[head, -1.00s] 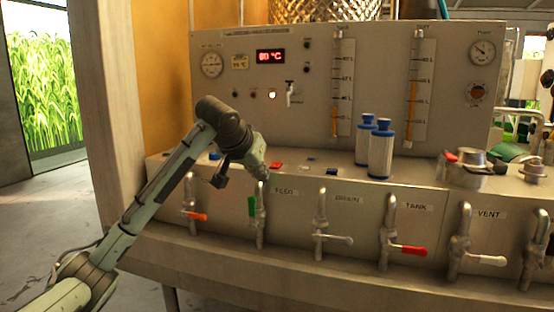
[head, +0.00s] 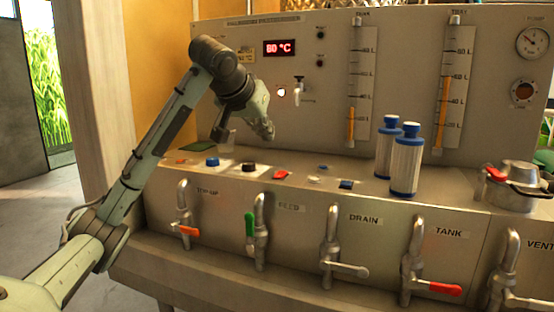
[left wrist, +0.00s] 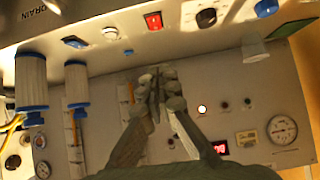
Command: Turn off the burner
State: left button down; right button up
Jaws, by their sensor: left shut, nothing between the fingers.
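The console has a red rocker switch (head: 281,174), a black knob (head: 250,167) and a blue button (head: 212,161) on its sloped ledge. No label naming the burner is readable. A lit lamp (head: 281,91) glows on the upright panel, below the red display (head: 279,47) that reads 80 °C. My left gripper (head: 264,130) is shut and empty, raised above the ledge in front of the panel. In the left wrist view my fingertips (left wrist: 157,80) are together, apart from the red switch (left wrist: 153,21) and the black knob (left wrist: 206,18). My right gripper is not in view.
Two blue-and-white cylinders (head: 405,165) stand on the ledge to the right. Valves with coloured levers, such as the green one (head: 250,228), line the front below. A clear cup (head: 227,140) stands at the ledge's left. A metal pot-like lid (head: 515,183) is at far right.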

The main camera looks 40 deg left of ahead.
pick_arm(q)
send_over(278, 176)
jog(key=s, duration=0.2)
jog(key=f, duration=0.4)
jog(key=shift+s+d+f, duration=0.1)
jog(key=shift+d+f, duration=0.2)
jog(key=shift+d, duration=0.05)
jog(key=x, duration=0.3)
jog(key=shift+f+p, duration=0.3)
notch_tip(278, 176, down, 2)
jog(key=shift+f, duration=0.55)
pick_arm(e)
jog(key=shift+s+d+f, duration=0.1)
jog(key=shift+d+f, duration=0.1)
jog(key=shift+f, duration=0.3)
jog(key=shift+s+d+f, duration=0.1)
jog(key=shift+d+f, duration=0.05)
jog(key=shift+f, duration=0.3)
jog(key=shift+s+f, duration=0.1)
